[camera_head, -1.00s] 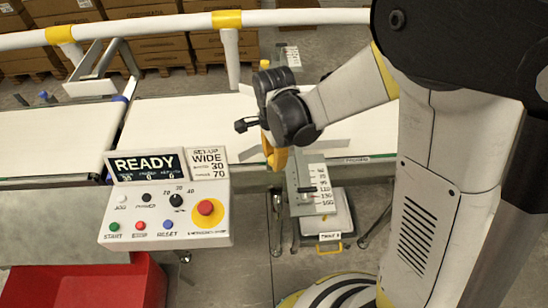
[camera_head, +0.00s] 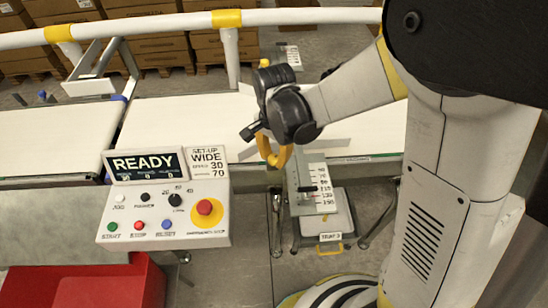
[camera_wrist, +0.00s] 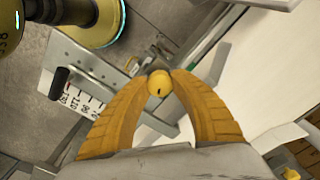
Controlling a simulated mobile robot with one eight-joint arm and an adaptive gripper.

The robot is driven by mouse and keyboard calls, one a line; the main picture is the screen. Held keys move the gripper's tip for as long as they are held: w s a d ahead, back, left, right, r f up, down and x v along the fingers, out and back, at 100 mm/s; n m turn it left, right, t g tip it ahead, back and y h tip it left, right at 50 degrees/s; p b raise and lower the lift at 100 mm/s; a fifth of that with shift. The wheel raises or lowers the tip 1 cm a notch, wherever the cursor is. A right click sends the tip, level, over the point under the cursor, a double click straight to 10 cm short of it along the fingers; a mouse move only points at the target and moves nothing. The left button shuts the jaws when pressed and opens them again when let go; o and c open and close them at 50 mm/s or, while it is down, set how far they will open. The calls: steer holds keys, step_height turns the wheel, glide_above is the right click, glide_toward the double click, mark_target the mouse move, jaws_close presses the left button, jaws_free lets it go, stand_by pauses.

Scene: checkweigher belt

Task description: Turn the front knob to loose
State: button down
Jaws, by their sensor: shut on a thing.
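The front knob (camera_wrist: 159,84) is a small round yellow knob with a dark mark on its face, in the middle of the wrist view. My gripper (camera_wrist: 159,77) has its two orange-yellow fingers closed around it, one tip on each side. In the head view my gripper (camera_head: 274,160) is at the near edge of the white belt, just above the scale plate, and the knob is hidden there. The mark's setting cannot be read.
A scale plate (camera_head: 326,200) with printed numbers and a dark handle is just below my gripper; it also shows in the wrist view (camera_wrist: 92,62). A control panel (camera_head: 125,225) with READY display (camera_head: 146,164), a WIDE 30 70 card (camera_head: 208,162) and red bin (camera_head: 95,285) are left.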

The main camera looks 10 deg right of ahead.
steer(key=n, duration=0.4)
steer(key=shift+n, duration=0.3)
steer(key=n+b, duration=0.1)
steer(key=n, duration=0.3)
steer(key=shift+n, duration=0.3)
steer(key=n, duration=0.9)
steer(key=shift+b, duration=0.3)
steer(key=shift+n, duration=0.3)
steer(key=c, duration=1.1)
jaws_free()
steer(key=shift+o, duration=0.2)
